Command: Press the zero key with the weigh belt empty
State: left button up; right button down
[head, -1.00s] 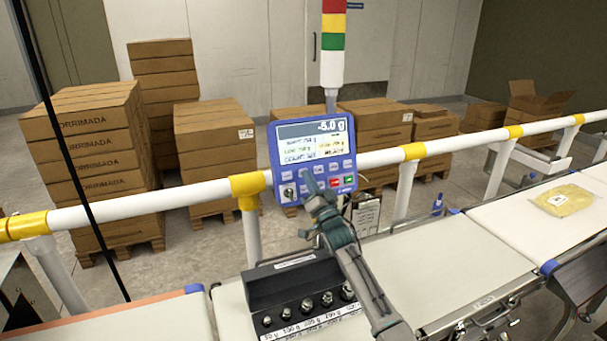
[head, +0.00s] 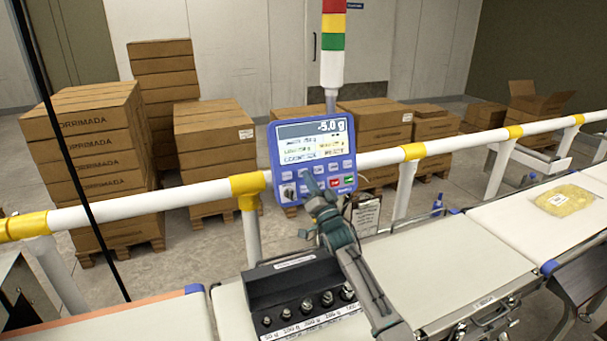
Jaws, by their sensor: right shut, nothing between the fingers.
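The blue weigher terminal (head: 280,158) stands at the rail, with its display (head: 312,130) reading -5.0 g. Its keys sit in rows below the screen, with a red and a green key at the lower right. My right gripper (head: 309,178) is shut and empty, its tip at or just in front of the keys. It covers part of the key rows, and I cannot tell whether it touches a key. The weigh belt (head: 450,262) at the right of my arm looks bare. My left gripper is not in view.
A black block of test weights (head: 292,283) stands in front of the terminal. A yellow bag (head: 564,200) lies on the belt at the far right. A white and yellow rail (head: 150,205) runs across, with stacked cartons (head: 95,160) behind it.

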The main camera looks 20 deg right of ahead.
jog(key=shift+w, duration=0.1)
jog(key=shift+w+f, duration=0.1)
jog(key=shift+w, duration=0.25)
jog(key=shift+w+f+b, duration=0.1)
jog(key=shift+w+b, duration=0.2)
jog(key=shift+b, duration=0.15)
dwell(0.7)
dwell(0.3)
jog(key=shift+s+r+p, duration=0.25)
jog(key=shift+s+p, duration=0.3)
jog(key=shift+s, duration=0.25)
